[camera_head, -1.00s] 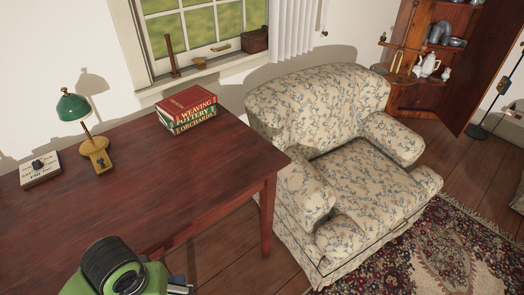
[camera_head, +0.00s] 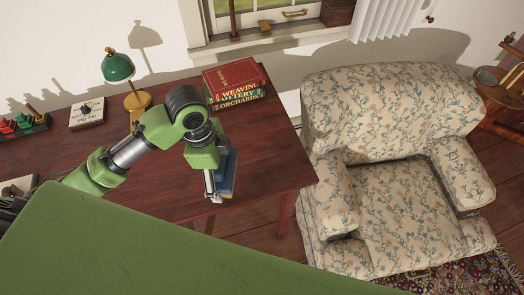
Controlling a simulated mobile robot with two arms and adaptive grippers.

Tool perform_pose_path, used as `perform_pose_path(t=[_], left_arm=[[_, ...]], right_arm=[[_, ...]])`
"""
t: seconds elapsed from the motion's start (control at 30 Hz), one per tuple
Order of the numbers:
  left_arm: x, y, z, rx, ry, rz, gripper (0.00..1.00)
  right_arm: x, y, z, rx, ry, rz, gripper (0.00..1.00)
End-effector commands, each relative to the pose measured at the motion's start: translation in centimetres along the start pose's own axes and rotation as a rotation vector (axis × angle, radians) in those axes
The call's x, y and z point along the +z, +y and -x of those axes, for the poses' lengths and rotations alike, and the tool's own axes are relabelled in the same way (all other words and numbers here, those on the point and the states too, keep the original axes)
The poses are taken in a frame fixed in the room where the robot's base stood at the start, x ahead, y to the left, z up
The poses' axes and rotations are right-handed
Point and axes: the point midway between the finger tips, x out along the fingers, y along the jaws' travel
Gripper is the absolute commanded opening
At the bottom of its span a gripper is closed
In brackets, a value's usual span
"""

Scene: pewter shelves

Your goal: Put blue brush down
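My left gripper (camera_head: 213,186) hangs below the green wrist of my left arm, over the right part of the dark red wooden desk (camera_head: 250,140). A blue object, which I take for the blue brush (camera_head: 229,176), is at the gripper's fingers and seems held by them. The wrist and fingers hide part of it. I cannot tell whether it touches the desk top. My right gripper is not in view.
Stacked books (camera_head: 236,80) lie at the desk's back right. A green lamp (camera_head: 119,68) and a small white box (camera_head: 87,112) stand further left. A floral armchair (camera_head: 400,150) is right of the desk. Desk top right of the gripper is clear.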

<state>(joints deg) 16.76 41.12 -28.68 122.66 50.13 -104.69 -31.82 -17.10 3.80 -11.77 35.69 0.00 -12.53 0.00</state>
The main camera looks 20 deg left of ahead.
Motion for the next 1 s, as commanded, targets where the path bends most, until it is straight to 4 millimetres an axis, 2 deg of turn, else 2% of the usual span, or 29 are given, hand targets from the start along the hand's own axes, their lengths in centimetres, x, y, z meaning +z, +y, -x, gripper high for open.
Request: perform_pose_path(t=[0.13, 0.5, 0.8, 1.0], left_arm=[[-1.0, -1.3, -0.5, 0.003, 0.006, -0.023, 0.54], [-5.1, -7.3, -4.4, 0.003, 0.004, -0.020, 0.54], [-6.8, -10.1, -9.2, 0.003, 0.003, -0.020, 0.54], [-7.1, -10.8, -10.4, 0.002, 0.003, -0.022, 0.54]], right_arm=[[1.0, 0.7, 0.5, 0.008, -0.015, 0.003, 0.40], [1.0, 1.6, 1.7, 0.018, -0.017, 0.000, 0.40], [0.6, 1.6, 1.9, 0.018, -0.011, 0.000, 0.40], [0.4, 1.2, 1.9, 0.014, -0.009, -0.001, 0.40]])
